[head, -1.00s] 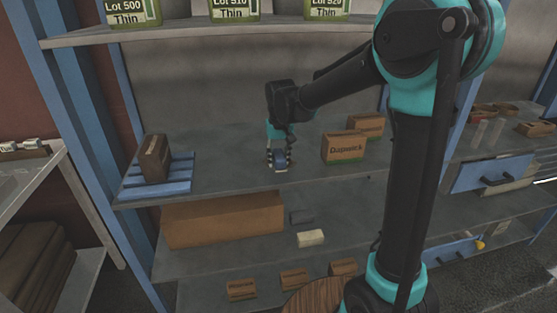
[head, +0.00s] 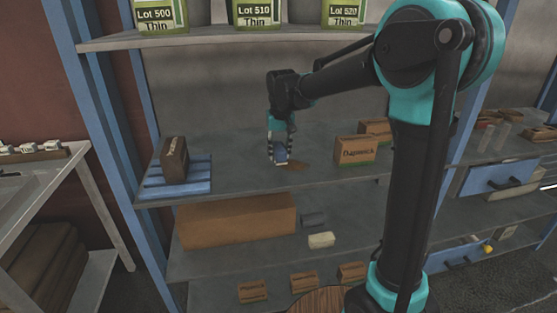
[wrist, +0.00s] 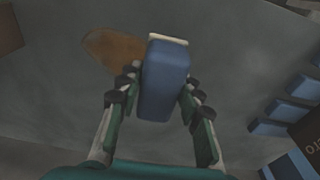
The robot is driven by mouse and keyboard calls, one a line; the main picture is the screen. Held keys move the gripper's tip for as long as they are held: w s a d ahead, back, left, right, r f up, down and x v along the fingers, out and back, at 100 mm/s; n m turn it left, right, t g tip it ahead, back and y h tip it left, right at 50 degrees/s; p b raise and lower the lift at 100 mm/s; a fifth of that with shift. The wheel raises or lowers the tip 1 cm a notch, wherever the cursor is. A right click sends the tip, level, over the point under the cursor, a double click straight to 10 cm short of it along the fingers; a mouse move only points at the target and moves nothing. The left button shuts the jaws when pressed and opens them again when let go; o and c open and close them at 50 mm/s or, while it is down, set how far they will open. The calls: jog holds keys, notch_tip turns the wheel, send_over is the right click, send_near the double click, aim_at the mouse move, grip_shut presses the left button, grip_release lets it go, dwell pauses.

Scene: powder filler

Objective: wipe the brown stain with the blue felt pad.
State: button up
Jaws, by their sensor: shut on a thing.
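The blue felt pad (wrist: 164,82) is a blue block with a pale strip along one end. My gripper (wrist: 156,88) is shut on it, one finger at each side. In the head view the pad (head: 282,154) hangs upright between the fingers of my gripper (head: 280,150), over the middle shelf. The brown stain (wrist: 113,48) is a rounded patch on the grey shelf, beside the pad's pale end in the wrist view. In the head view the stain (head: 296,166) shows just right of the pad. Whether the pad touches the shelf I cannot tell.
Brown Dapnick boxes (head: 355,150) stand to the right on the same shelf (head: 235,178). A blue pallet (head: 183,188) with a brown box (head: 174,158) is at the left. Labelled containers (head: 258,14) stand on the shelf above. Shelf space around my gripper is clear.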

aim_at(279, 146)
jog(key=shift+r, duration=1.75)
